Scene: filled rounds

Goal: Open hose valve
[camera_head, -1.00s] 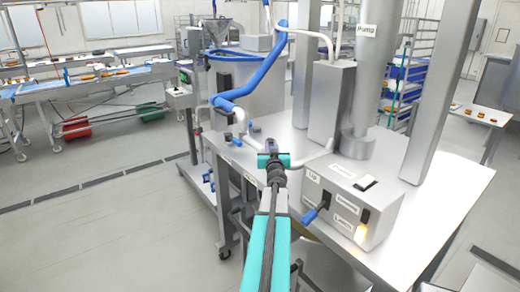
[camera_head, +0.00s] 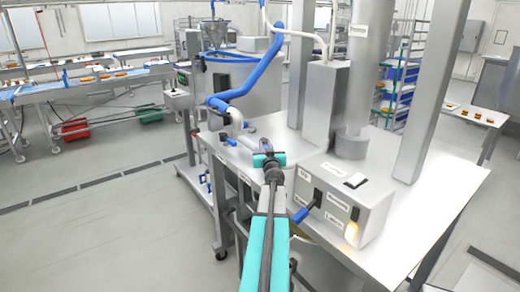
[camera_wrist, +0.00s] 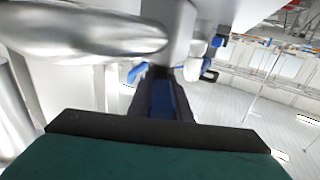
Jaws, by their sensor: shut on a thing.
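My gripper (camera_head: 269,160), with teal and dark parts, reaches over the near edge of the steel table. In the wrist view its dark fingers (camera_wrist: 166,98) are shut on a blue valve handle (camera_wrist: 166,103), which lies between them. The valve's body is mostly hidden by the gripper. A thick blue hose (camera_head: 246,86) runs down to a pale pipe (camera_head: 238,122) left of the gripper.
The floor (camera_head: 90,220) at left is clear.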

